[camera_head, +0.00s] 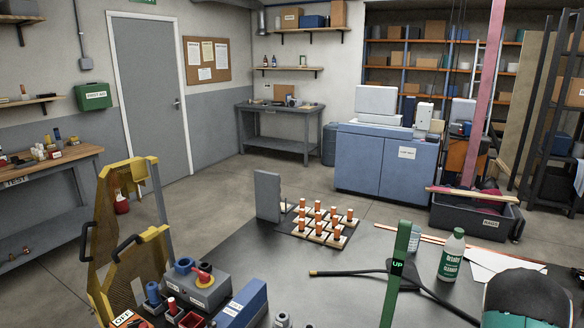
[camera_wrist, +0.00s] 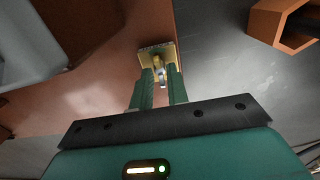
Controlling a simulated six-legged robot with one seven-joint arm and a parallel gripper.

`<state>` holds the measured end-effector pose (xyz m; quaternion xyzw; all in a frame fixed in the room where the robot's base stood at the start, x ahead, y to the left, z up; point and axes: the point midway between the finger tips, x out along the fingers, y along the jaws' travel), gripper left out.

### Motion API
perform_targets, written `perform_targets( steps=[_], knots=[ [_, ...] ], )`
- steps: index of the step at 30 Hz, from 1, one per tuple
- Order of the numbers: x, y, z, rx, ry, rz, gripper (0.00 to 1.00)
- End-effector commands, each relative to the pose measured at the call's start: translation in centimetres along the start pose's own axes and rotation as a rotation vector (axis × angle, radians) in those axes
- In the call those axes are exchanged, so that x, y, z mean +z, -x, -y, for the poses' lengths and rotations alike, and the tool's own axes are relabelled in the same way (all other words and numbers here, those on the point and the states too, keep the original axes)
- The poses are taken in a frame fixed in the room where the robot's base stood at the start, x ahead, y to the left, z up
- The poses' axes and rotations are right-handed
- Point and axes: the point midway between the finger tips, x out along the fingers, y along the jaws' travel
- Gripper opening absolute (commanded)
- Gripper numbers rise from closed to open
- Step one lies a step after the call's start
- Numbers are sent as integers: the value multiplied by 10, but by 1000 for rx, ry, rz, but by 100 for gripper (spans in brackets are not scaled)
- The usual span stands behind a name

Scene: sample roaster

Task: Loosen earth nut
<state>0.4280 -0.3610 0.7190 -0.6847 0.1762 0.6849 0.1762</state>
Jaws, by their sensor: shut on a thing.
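In the wrist view, my gripper (camera_wrist: 160,84) has its two green fingers closed on a small metal fitting, which appears to be the earth nut (camera_wrist: 162,76). It sits against a small brass-coloured plate (camera_wrist: 146,48) with a rounded brass piece on it. The fingertips partly hide the nut, so its thread and how far it is turned do not show. The plate is by a reddish-brown surface (camera_wrist: 100,70). I cannot make out the nut or my fingertips in the head view.
In the wrist view, an orange angular part (camera_wrist: 262,22) is at upper right and a pale grey block (camera_wrist: 30,45) at upper left. The head view shows a dark table (camera_head: 230,262) with a tray of orange-topped pieces (camera_head: 300,233), a green-labelled bottle (camera_head: 452,256) and yellow guards (camera_head: 108,220).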

Motion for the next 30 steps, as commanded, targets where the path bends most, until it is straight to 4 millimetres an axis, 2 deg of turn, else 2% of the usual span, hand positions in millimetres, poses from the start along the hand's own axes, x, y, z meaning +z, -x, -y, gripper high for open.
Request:
perform_targets(
  steps=[8, 15, 25, 30],
  knots=[
    [0, 0, 0, 0, 16, 0, 0],
    [0, 1, 0, -1, 294, -2, 0],
    [0, 0, 0, 0, 344, -1, 0],
    [0, 0, -1, -1, 557, -1, 0]
  ],
)
